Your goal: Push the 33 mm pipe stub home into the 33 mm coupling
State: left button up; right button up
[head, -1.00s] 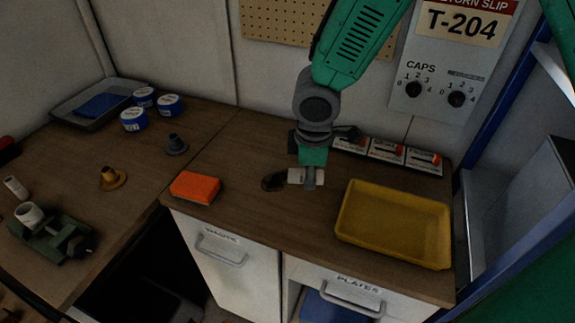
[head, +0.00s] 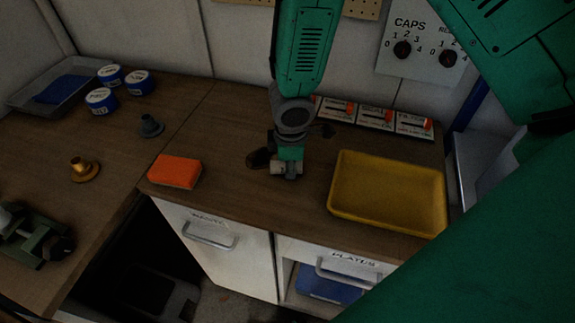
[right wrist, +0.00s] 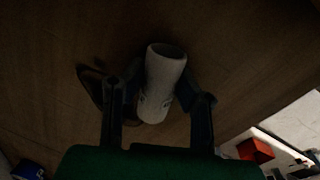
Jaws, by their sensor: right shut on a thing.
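My right gripper (head: 284,171) is shut on a pale, hollow tube, the pipe stub (head: 277,168), just over the wooden bench. In the right wrist view the pipe stub (right wrist: 160,85) lies between the two dark fingers, its open end facing away from the palm. I cannot tell whether it touches the bench. A green vise (head: 36,238) stands at the far left. A pale part (head: 5,217) at the picture's edge beside it may be the coupling; it is mostly cut off. My left gripper is not in view.
A dark oval hole (head: 258,159) lies beside the right gripper. A yellow tray (head: 385,216) is at right, an orange block (head: 175,172) at left. A brass flanged fitting (head: 84,170), a grey fitting (head: 150,125) and blue-and-white tins (head: 111,75) stand further left. Switches (head: 375,116) line the back.

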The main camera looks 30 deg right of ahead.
jog(key=shift+d, duration=0.2)
jog(key=shift+a+f, duration=0.3)
jog(key=shift+a, duration=0.35)
grip_shut()
jog(key=shift+s+a+f+b, duration=0.15)
jog(key=shift+f+b, duration=0.1)
jog(key=shift+b, duration=0.15)
jog(key=o, duration=1)
grip_release()
jog(key=shift+o, duration=0.2)
jog(key=shift+w+d+f, duration=0.15)
jog(key=shift+w+d, duration=0.05)
jog(key=shift+w, duration=0.1)
